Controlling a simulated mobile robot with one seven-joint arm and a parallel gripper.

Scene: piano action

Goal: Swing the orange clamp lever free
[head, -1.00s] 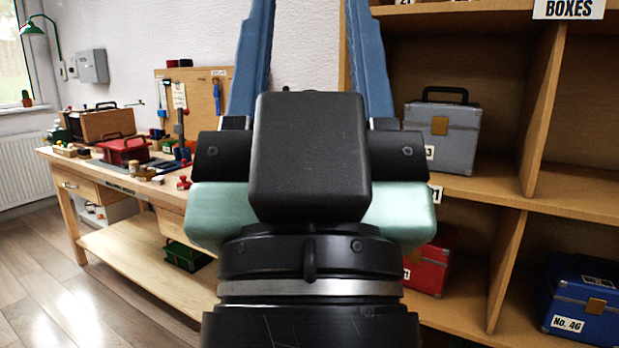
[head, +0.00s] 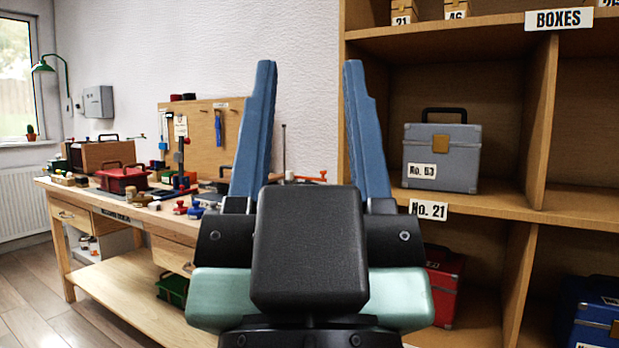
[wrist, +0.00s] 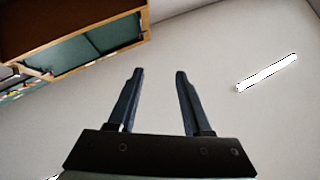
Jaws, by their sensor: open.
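My gripper (head: 309,66) is open and empty, its two blue fingers pointing up in front of the wall. It stands between the bench at left and the shelf at right, touching neither. In the wrist view my gripper (wrist: 159,72) is also open with nothing between the fingers. A small orange-red bar (head: 312,179) shows at the right end of the bench, between the fingers and low behind the gripper body. It is too small to tell whether it is the clamp lever. The bench around it is partly hidden by my gripper.
The wooden workbench (head: 110,207) carries a red toolbox (head: 123,180), a brown case (head: 95,154) and several small tools. A pegboard (head: 200,130) stands behind. The shelf unit (head: 540,110) at right holds a grey box (head: 441,158). The wrist view shows mostly ceiling (wrist: 230,130).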

